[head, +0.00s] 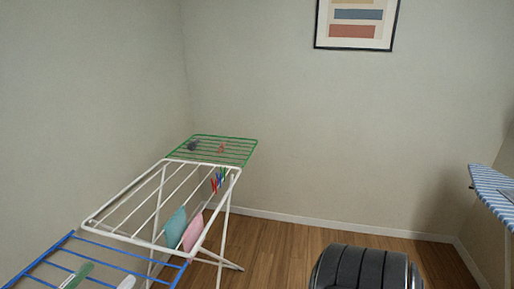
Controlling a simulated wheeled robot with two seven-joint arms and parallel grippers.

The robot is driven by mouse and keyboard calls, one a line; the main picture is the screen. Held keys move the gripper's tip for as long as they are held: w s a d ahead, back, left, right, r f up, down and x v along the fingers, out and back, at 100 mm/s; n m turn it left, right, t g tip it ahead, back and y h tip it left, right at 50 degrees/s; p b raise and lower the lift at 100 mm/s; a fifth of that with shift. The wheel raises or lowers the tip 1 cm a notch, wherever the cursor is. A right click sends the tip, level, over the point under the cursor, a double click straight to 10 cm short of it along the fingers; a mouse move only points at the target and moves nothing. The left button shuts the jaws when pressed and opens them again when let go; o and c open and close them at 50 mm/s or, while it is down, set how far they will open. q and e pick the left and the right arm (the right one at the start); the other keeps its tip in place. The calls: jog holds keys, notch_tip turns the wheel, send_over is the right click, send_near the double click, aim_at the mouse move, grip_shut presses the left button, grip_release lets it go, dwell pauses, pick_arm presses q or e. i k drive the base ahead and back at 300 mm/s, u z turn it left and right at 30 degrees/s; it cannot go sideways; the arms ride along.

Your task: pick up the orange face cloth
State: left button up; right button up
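I see no orange face cloth that I can make out for sure. A small reddish-orange item (221,149) lies on the green end section of the drying rack, too small to identify. A teal cloth (175,227) and a pink cloth (193,232) hang side by side from the white middle section. Neither of my grippers shows in the head view.
The drying rack (122,238) stands along the left wall, with a blue near section (105,246). Several red and blue pegs (216,182) hang on it. A striped ironing board (493,192) is at the right edge. Wooden floor (276,245) shows between them.

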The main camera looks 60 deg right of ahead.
aim_at(221, 147)
jog(key=z, duration=1.6)
